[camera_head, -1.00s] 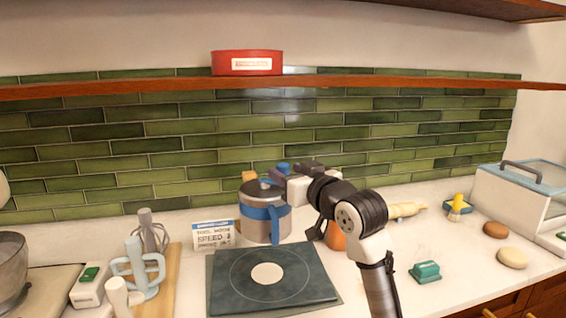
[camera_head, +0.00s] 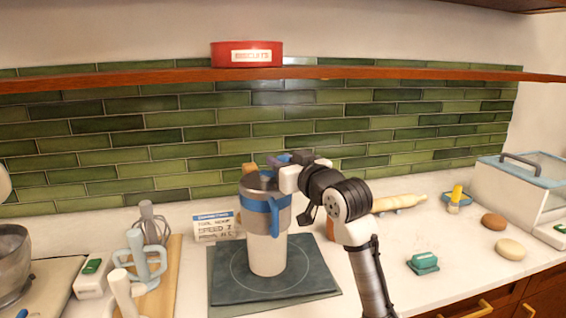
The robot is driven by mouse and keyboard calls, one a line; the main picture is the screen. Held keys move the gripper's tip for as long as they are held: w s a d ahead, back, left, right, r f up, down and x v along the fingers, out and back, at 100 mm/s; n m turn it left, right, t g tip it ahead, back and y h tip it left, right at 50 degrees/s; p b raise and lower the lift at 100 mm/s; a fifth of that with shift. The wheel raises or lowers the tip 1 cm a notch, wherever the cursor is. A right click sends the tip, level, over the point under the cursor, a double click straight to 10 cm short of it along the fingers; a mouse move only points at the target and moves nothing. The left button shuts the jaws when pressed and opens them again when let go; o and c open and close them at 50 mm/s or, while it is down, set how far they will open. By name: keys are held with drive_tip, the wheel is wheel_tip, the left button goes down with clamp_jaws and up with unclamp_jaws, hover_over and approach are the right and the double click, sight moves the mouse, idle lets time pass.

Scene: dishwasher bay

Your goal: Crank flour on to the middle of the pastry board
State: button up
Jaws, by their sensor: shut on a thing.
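The flour sifter (camera_head: 258,208), a metal cup with a blue band and a blue side handle (camera_head: 276,218), shows above the pastry board in the head view. My gripper (camera_head: 288,174) is at the sifter's upper right, shut on what looks like its crank; the fingertips are partly hidden. The dark pastry board (camera_head: 225,285) lies flat on the counter with a thin ring drawn on it.
A lettered card (camera_head: 217,226) stands left of the sifter. A green block (camera_head: 423,263), rolling pin (camera_head: 398,203) and brush (camera_head: 456,197) lie right. A shelf (camera_head: 120,81) crosses above.

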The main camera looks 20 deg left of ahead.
drive_tip(key=shift+s, duration=0.1)
